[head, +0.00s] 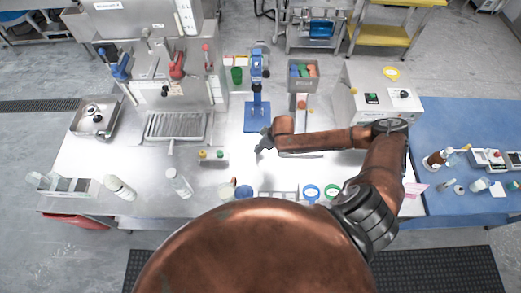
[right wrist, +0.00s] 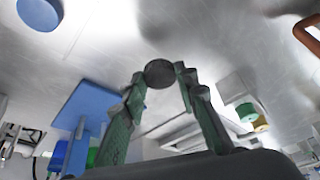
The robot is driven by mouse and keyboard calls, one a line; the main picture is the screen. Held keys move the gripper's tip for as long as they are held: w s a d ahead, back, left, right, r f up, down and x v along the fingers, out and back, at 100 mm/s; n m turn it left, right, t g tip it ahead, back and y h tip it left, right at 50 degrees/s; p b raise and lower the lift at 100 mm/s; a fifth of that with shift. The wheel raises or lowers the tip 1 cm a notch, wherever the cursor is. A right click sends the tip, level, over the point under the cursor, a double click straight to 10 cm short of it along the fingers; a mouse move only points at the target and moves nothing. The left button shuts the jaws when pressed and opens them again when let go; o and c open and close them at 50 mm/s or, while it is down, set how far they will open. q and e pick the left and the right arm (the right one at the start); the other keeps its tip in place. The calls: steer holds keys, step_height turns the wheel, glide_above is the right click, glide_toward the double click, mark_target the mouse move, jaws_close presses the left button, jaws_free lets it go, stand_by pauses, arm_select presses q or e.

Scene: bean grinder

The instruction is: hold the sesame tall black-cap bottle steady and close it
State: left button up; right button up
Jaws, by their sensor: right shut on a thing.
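My right gripper (head: 263,147) is over the middle of the steel table in the head view. In the right wrist view my right gripper (right wrist: 160,84) is shut on a round dark cap (right wrist: 159,73) at its fingertips. A pale tall bottle (head: 179,184) stands near the front of the table, left of my right gripper and apart from it. Another pale bottle (head: 118,187) is further left, slightly tilted in the picture. I cannot read which one is the sesame bottle. My left gripper is not in view.
A small block with yellow and green knobs (head: 212,156) lies between the pale bottle and my right gripper. A blue stand (head: 257,117) is behind the gripper. Blue and green rings (head: 312,192) lie along the front edge. A drip tray (head: 176,126) is at back left.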

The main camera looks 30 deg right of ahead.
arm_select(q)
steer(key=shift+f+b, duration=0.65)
arm_select(e)
steer(key=s+a+r, duration=0.9)
steer(key=shift+s+a, duration=0.25)
steer(key=shift+s, duration=0.1)
